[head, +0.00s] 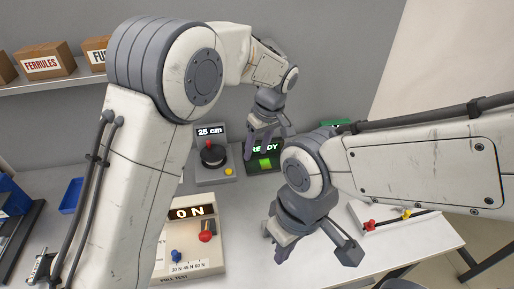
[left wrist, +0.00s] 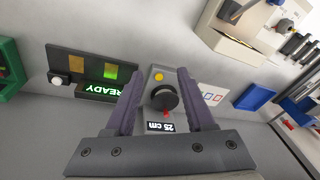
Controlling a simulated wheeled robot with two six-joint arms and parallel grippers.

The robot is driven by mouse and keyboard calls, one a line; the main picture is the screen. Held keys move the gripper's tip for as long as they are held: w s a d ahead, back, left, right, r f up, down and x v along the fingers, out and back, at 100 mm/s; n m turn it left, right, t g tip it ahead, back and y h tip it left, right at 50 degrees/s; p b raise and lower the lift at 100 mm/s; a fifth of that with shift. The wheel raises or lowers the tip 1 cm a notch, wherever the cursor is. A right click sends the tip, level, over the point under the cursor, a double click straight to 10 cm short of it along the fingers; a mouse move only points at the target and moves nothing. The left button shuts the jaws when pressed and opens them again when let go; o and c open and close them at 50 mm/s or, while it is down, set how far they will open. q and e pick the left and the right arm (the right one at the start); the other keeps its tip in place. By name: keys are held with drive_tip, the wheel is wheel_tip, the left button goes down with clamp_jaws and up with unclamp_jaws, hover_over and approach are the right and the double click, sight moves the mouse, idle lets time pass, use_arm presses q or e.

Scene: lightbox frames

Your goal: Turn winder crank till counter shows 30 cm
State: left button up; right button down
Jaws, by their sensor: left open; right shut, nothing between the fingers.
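The winder (head: 204,173) is a grey unit standing near the back wall. Its counter (head: 209,131) reads 25 cm, also readable upside down in the left wrist view (left wrist: 160,127). The crank is a round black disc (head: 214,157) with a red knob (head: 209,144); in the left wrist view the red knob (left wrist: 166,114) is on the counter side of the disc. My left gripper (head: 264,148) is open and empty, right of the winder in the head view. In the left wrist view the winder shows between its fingers, apart from them. My right gripper (head: 312,252) is shut and empty, nearer the front.
A dark unit with a READY display (head: 266,147) and green light stands right of the winder. A pull tester (head: 207,262) showing ON, with red and blue knobs, stands in front. A shelf holds a FERRULES box (head: 43,64). A blue tray (head: 71,195) lies left.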

use_arm(q)
drive_tip(key=w+a+f+m+t+h+b, duration=0.1)
drive_tip(key=w+a+f+m+b, duration=0.15)
drive_tip(key=a, duration=0.45)
drive_tip(key=w+a+f+m+t+h+b, duration=0.1)
drive_tip(key=w+a+f+m+b, duration=0.1)
drive_tip(key=a+f+m, duration=0.35)
drive_tip(key=w+a+f+m+t+h+b, duration=0.1)
drive_tip(key=w+a+f+m+t+b, duration=0.15)
drive_tip(key=a, duration=0.65)
drive_tip(key=g+p, duration=0.1)
drive_tip(key=p, duration=0.4)
hover_over(208, 142)
drive_tip(key=s, duration=0.2)
drive_tip(key=shift+s+a+r+n, duration=0.1)
drive_tip(key=shift+a+r+n, duration=0.2)
drive_tip(key=shift+r+n, duration=0.05)
drive_tip(key=p+x, duration=0.1)
drive_tip(key=x, duration=0.3)
drive_tip(key=shift+w+d+f, duration=0.1)
drive_tip(key=shift+w+f, duration=0.2)
drive_tip(key=shift+f, duration=0.3)
